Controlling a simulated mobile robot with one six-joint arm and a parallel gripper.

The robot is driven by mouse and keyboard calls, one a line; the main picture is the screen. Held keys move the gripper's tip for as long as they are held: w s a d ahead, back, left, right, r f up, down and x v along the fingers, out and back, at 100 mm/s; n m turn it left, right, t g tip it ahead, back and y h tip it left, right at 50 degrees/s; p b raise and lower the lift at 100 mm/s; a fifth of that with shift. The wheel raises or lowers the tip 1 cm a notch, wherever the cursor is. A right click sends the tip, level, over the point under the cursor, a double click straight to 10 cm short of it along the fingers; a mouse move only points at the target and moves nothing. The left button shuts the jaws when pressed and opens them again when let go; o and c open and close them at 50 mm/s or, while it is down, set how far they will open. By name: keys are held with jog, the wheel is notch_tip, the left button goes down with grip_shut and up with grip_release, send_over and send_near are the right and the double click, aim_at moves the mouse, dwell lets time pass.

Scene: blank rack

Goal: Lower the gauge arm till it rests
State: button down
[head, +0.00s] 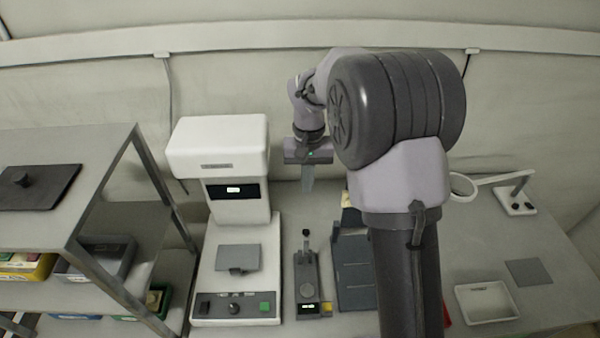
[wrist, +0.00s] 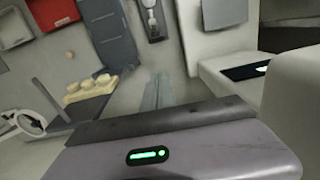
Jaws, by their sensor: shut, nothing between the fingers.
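The gauge (head: 307,284) is a narrow dark grey unit on the bench, with a round pale disc, a small lit display and a yellow patch at its front. Its arm (head: 306,242) shows as a dark piece with a black knob at the rear end; I cannot tell whether it is raised or resting. The gauge (wrist: 153,20) also shows in the wrist view, partly cut off by the top edge. My gripper (head: 308,178) is shut and empty, pointing down above and behind the gauge, apart from it. Its fingers (wrist: 157,92) show in the wrist view.
A white machine (head: 237,222) stands close left of the gauge. A dark grey compartment rack (head: 354,270) stands close right, partly hidden by my arm. A white tray (head: 486,302), a grey mat (head: 529,272) and a lamp (head: 516,200) lie farther right. A metal shelf (head: 107,190) stands left.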

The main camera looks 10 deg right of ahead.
aim_at(306, 248)
jog(key=s+a+f+b, duration=0.1)
jog(key=s+f+b, duration=0.2)
jog(key=f, duration=0.6)
jog(key=shift+s+f, duration=0.2)
jog(key=shift+s, duration=0.35)
jog(key=shift+b, duration=0.45)
